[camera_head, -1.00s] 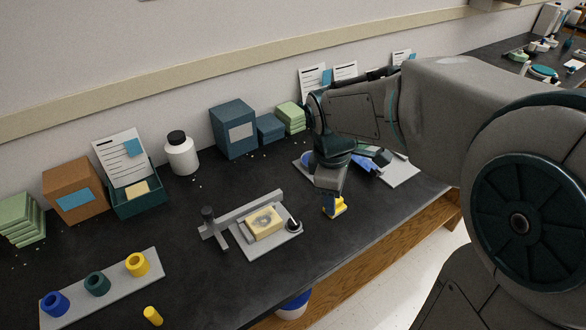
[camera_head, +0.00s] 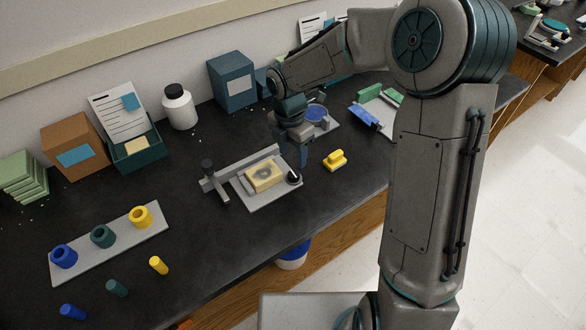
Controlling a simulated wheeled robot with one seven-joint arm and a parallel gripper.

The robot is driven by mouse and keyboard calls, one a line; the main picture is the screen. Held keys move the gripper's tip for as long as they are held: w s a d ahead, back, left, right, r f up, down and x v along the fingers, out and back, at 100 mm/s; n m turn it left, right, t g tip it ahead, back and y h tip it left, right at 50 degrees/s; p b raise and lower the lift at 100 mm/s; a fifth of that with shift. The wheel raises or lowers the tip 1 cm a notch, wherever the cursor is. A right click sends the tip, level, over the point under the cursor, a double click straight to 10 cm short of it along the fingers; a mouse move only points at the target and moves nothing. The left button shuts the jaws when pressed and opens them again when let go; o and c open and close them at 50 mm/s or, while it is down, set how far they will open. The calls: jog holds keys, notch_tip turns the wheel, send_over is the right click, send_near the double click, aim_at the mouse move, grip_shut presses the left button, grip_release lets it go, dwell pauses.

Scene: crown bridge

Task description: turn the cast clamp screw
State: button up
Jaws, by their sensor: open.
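The cast clamp (camera_head: 238,181) is a grey fixture with a flat plate and a raised bar on the black bench. A cream cast block (camera_head: 262,174) with a grey ring mark lies on its plate. A black knob with a white mark (camera_head: 294,177), apparently the clamp screw, stands at the plate's right end. My gripper (camera_head: 301,164) points down, open, just above and behind the black knob. I cannot tell whether its fingers touch the knob, and the fingers partly overlap each other.
A yellow block (camera_head: 335,160) lies right of the clamp. A grey rack (camera_head: 77,263) with blue, teal and yellow rings is at front left, with loose pegs (camera_head: 158,265) beside it. A white bottle (camera_head: 180,108) and boxes (camera_head: 231,81) line the wall. Bare bench lies in front of the clamp.

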aim_at(294, 173)
notch_tip(294, 173, down, 7)
jog(key=shift+s+d, duration=0.15)
jog(key=c, duration=1)
